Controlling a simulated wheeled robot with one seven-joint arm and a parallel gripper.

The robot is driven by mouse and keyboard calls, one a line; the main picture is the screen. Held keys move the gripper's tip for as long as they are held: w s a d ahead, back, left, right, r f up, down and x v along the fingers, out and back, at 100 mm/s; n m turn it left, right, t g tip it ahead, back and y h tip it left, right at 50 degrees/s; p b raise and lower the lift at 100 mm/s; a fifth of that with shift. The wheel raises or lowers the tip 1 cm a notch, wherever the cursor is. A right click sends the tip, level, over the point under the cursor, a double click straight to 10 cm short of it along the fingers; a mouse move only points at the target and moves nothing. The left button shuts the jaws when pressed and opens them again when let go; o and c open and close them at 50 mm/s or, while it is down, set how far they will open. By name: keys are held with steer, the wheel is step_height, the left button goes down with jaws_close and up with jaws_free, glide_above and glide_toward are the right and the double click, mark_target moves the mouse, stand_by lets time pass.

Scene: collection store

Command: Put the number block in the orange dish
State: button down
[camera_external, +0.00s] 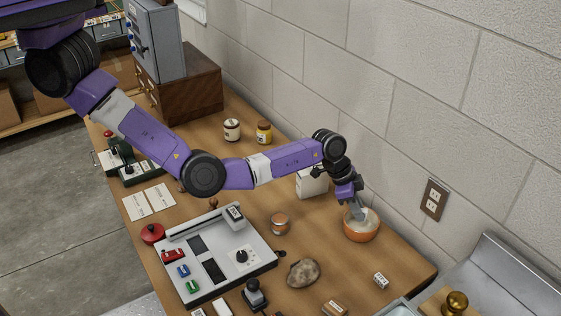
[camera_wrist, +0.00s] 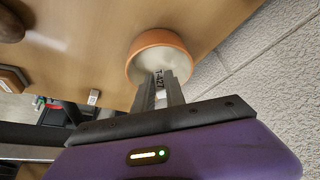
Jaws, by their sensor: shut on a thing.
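The orange dish (camera_external: 362,231) has a pale inside and stands on the table near the wall; it also shows in the wrist view (camera_wrist: 136,53). My gripper (camera_external: 358,213) points down over the dish, with its fingertips at or within the rim. In the wrist view my gripper (camera_wrist: 161,88) is shut on the number block (camera_wrist: 159,79), a small pale block with dark characters like "T-427". The block appears against the dish's inside. I cannot tell whether it touches the bottom. In the external view the fingers and dish hide the block.
A white box (camera_external: 311,184) stands behind my forearm. A copper-lidded jar (camera_external: 280,223), a brown rock (camera_external: 303,273) and a small white labelled block (camera_external: 380,281) lie nearby. A grey control panel (camera_external: 216,255) is at left. The wall rises close behind the dish.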

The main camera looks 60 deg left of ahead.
mark_target(366, 210)
steer(key=shift+f+b, duration=0.6)
steer(key=shift+f, duration=0.4)
steer(key=c, duration=1.3)
jaws_free()
steer(key=shift+r, duration=0.1)
step_height(366, 210, up, 7)
steer(key=p, duration=0.6)
steer(key=shift+p, duration=0.3)
